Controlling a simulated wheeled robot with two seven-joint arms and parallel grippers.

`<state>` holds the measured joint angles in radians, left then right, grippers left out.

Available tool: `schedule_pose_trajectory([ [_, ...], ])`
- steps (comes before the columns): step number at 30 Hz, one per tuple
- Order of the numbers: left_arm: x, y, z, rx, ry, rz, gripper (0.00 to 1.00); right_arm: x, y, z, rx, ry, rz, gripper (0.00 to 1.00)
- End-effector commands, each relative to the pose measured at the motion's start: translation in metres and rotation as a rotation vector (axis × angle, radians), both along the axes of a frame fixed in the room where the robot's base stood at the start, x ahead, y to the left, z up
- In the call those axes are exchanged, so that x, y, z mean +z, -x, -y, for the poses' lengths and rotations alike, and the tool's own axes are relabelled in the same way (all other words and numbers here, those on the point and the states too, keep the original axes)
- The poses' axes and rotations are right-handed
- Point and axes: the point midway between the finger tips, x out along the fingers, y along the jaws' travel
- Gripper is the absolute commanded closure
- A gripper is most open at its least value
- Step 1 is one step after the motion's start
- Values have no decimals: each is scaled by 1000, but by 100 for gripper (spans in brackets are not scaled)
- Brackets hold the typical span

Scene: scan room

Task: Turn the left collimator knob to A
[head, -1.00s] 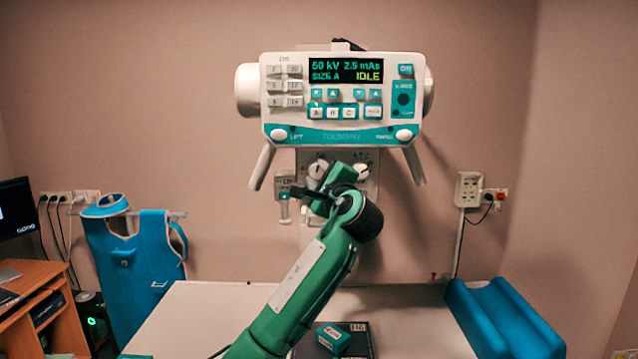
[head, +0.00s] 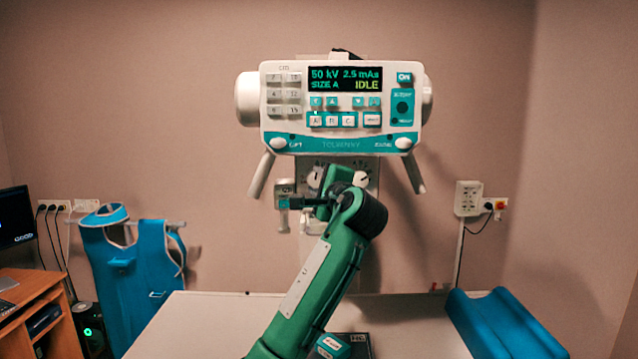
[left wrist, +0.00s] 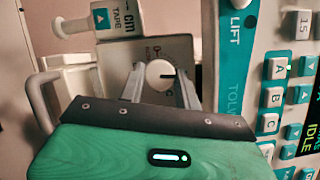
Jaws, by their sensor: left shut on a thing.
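The left collimator knob (head: 315,178) is a round white dial on the panel under the console, partly hidden by my gripper in the head view. In the left wrist view the knob (left wrist: 158,76) sits between my two fingers, its dark pointer line aimed right, towards the console side. My left gripper (left wrist: 161,83) is shut on it. In the head view my left gripper (head: 319,188) reaches up to the panel in front of the knob. The scale marks around the knob are too small to read. My right gripper is out of view.
The right knob (head: 362,179) is close beside. The console (head: 342,105) with display and buttons hangs just above, with handles at both sides. A tape unit (head: 284,195) is left of the panel. The white table (head: 190,320) lies below, with a blue cushion (head: 500,325) at right.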

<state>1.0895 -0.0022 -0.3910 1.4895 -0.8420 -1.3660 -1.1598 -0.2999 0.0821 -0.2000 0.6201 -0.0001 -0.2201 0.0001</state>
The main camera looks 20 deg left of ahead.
Motion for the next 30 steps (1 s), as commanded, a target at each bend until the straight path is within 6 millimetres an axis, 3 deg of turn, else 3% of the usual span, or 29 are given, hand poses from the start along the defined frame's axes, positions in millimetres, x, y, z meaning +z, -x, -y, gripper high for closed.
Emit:
schedule_pose_trajectory([
  [1,-2,0,-1,2,0,-3,65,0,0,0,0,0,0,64],
  [4,-1,0,-1,2,0,-3,45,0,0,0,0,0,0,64],
  [17,-3,9,8,-1,0,0,45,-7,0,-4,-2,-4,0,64],
  [30,-11,82,65,-3,1,0,45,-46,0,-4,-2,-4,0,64],
])
